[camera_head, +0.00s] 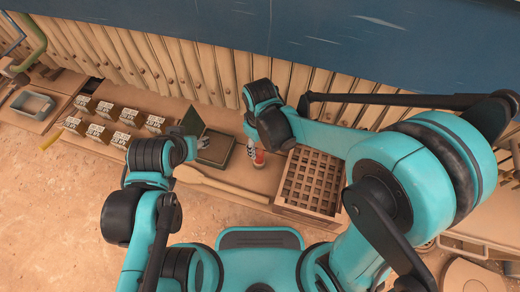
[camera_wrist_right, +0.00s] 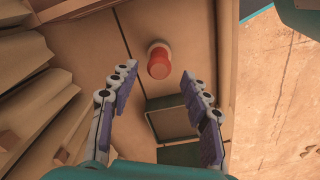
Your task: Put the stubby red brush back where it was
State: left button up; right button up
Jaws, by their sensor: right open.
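The stubby red brush (camera_head: 259,158) is on the wooden bench, between the dark green box and the gridded wooden rack. In the right wrist view it shows as a short red cylinder (camera_wrist_right: 159,66) with a pale end, just beyond my fingertips. My right gripper (camera_wrist_right: 160,76) is open, its two fingers spread to either side of the line to the brush, with nothing between them. In the head view the right gripper (camera_head: 251,148) is beside the brush, partly hidden by its own wrist. My left gripper (camera_head: 203,142) is near the green box; its fingers are too small to read.
The dark green box (camera_head: 215,158) stands left of the brush, with a raised lid. The gridded wooden rack (camera_head: 310,182) is to the right. A wooden paddle (camera_head: 225,186) lies along the front. Several small labelled blocks (camera_head: 130,117) stand at left. Ribbed wooden plates line the back.

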notch_tip(320, 180, up, 5)
jog(key=shift+f+p, duration=0.15)
jog(key=shift+p, duration=0.45)
jog(key=s+d+r+m+t, duration=0.2)
jog(key=d+r+m+t, duration=0.1)
jog(key=d, duration=0.5)
jog(key=s+d+r+m+t, duration=0.3)
jog(key=d+r+m+t, duration=0.1)
jog(key=d, duration=0.5)
jog(key=shift+d+r+m, duration=0.3)
jog(key=shift+r+m, duration=0.6)
jog(key=shift+m, duration=0.1)
